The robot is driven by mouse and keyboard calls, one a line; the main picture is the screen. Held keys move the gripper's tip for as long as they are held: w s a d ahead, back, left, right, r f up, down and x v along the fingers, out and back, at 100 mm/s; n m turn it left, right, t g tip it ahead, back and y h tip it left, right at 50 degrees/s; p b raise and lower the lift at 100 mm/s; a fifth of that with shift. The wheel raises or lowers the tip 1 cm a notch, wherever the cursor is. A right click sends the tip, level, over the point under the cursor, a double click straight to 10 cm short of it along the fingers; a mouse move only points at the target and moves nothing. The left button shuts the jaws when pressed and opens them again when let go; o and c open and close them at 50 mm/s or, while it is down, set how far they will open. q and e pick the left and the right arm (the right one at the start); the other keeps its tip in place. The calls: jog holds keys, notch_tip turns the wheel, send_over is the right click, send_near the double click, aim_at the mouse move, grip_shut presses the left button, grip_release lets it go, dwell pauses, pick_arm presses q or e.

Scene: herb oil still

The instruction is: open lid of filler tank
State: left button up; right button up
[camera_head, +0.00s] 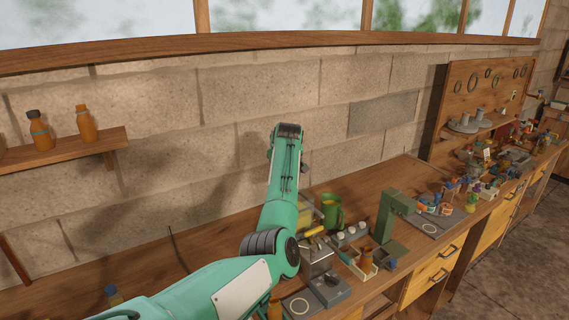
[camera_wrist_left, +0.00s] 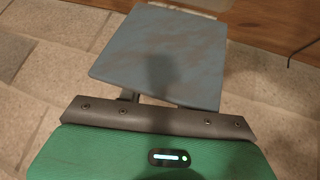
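My left arm (camera_head: 285,195) rises from the bottom left, bends over the bench and points up in front of the wall. Its dark far end (camera_head: 288,131) is too small to read. In the left wrist view, the green body and dark strip of my left gripper (camera_wrist_left: 160,115) fill the bottom. A flat grey-blue plate (camera_wrist_left: 165,50) lies just beyond the strip; I cannot tell whether it is part of the gripper. Its fingers cannot be told apart. A grey metal box (camera_head: 317,255) stands right beside my arm; I cannot tell whether it is the filler tank. No lid is clear.
A green mug (camera_head: 332,211), a green press-like stand (camera_head: 393,215) and a small wooden tray (camera_head: 357,263) crowd the bench right of my arm. A wall shelf (camera_head: 70,148) with brown bottles is at left. The bench left of my arm is mostly clear.

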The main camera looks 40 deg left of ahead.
pick_arm(q)
jog(key=shift+o, duration=0.7)
jog(key=shift+a+f, duration=0.15)
jog(key=shift+a, duration=0.1)
jog(key=s+r+p, duration=0.4)
jog(key=r+p, duration=0.5)
jog(key=r, duration=0.6)
jog(key=shift+s+r, duration=0.15)
jog(key=shift+r, duration=0.1)
dwell(0.5)
